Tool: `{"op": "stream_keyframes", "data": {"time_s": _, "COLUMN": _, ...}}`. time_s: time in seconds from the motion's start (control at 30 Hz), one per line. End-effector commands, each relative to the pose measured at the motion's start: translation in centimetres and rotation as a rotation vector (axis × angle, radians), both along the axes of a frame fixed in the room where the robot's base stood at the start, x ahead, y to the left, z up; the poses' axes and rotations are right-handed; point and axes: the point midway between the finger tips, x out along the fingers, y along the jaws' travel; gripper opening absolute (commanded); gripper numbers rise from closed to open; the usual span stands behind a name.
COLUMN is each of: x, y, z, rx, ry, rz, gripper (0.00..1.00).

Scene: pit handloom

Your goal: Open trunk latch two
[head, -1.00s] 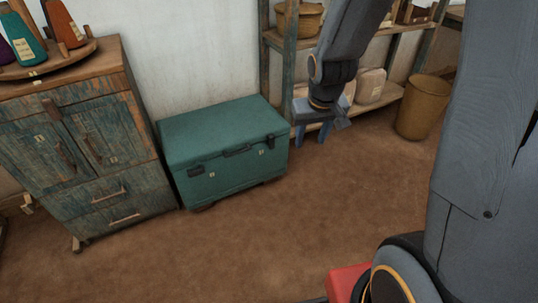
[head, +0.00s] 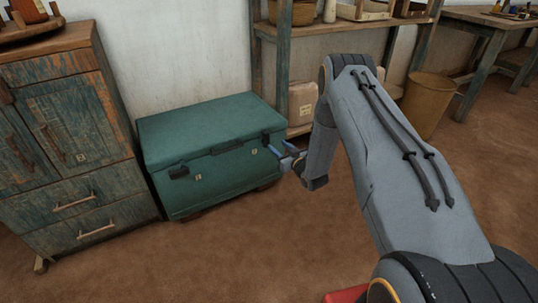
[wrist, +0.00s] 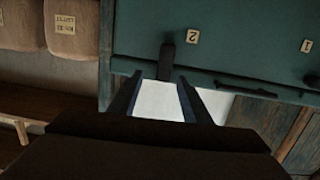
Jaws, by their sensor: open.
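The green trunk (head: 215,185) stands against the wall with its lid shut. Dark latch two (head: 266,140) is at the right of its front, near a small label 2 (head: 254,150). Latch one (head: 179,172) is at the left. My gripper (head: 280,149) is open and empty, just off the trunk's right front. In the wrist view, which is upside down, latch two (wrist: 166,60) lies just beyond and roughly between the open fingertips (wrist: 160,82). No contact is clear. Whether the latch is fastened I cannot tell.
A worn wooden cabinet (head: 75,150) stands close to the trunk's left. A shelf (head: 285,30) with a sack (head: 302,103) is behind and to the right. A basket bin (head: 425,105) stands farther right. The brown floor in front of the trunk is clear.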

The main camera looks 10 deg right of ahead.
Motion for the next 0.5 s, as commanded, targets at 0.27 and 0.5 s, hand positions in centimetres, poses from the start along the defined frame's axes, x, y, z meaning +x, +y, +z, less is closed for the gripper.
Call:
{"op": "stream_keyframes", "data": {"time_s": 0.27, "x": -0.6, "y": 0.4, "z": -4.4, "rx": 0.054, "ry": -0.123, "rz": 0.04, "gripper": 0.44}}
{"op": "stream_keyframes", "data": {"time_s": 0.5, "x": 1.8, "y": 1.3, "z": -4.4, "rx": 0.057, "ry": -0.133, "rz": 0.044, "gripper": 0.44}}
